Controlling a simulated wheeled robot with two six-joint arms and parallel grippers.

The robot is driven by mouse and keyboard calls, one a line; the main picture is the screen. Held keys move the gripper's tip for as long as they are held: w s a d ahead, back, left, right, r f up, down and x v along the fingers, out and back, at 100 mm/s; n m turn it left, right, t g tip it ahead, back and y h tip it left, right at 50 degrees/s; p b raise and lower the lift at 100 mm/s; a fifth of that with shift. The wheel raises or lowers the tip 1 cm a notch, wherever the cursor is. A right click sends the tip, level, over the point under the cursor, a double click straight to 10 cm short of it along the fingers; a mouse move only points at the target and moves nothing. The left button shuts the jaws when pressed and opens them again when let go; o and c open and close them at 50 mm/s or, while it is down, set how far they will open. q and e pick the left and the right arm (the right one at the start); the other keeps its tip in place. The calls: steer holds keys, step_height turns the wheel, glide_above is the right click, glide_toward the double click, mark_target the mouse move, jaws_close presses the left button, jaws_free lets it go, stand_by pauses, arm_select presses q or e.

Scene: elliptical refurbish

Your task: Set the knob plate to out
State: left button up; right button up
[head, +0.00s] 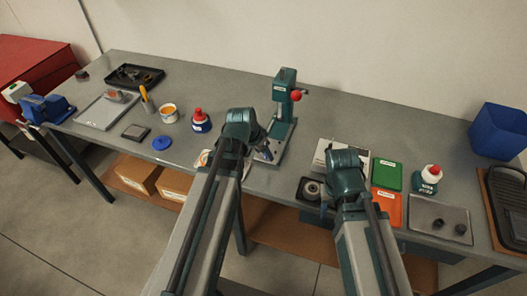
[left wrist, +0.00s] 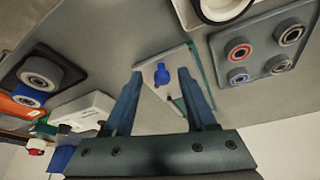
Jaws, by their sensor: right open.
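A pale plate with a blue knob (left wrist: 163,76) shows between the fingers of my left gripper (left wrist: 160,72) in the left wrist view. The fingers stand well apart, one on each side of the knob, with gaps to it. Whether they touch the plate's edges I cannot tell. In the head view my left gripper (head: 266,152) is low over the front of the green press (head: 284,100); the plate is mostly hidden there. My right gripper (head: 328,200) is open, partly hidden by its own wrist, by the dark tray with a ring (head: 311,189).
A tray of several round bushings (left wrist: 262,52) lies close by in the left wrist view. Green (head: 387,175) and orange (head: 387,209) labelled panels, a white bottle (head: 428,178) and a grey mat (head: 440,216) lie to the right. The back middle of the table is clear.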

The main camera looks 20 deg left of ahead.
arm_select(q)
steer(key=p+v, duration=1.2)
steer(key=v, duration=0.1)
steer(key=shift+s+r+p, duration=0.2)
steer(key=shift+r+p, duration=0.15)
steer(key=shift+p, duration=0.05)
steer(key=s+d+f+g+y+b, duration=0.1)
steer(key=s+d+f+b, duration=0.1)
steer(key=d, duration=0.3)
steer(key=s+d+f+g+y+b, duration=0.1)
steer(key=s+d+f+g+b, duration=0.1)
steer(key=s+d+f, duration=0.1)
steer(key=s+d+f+n+g+y+b, duration=0.1)
steer(key=s+d+f+b, duration=0.1)
steer(key=s+d, duration=0.3)
steer(key=d+f, duration=0.1)
steer(key=d, duration=0.1)
steer(key=shift+d+b, duration=0.3)
steer(key=shift+d, duration=0.05)
stand_by(0.5)
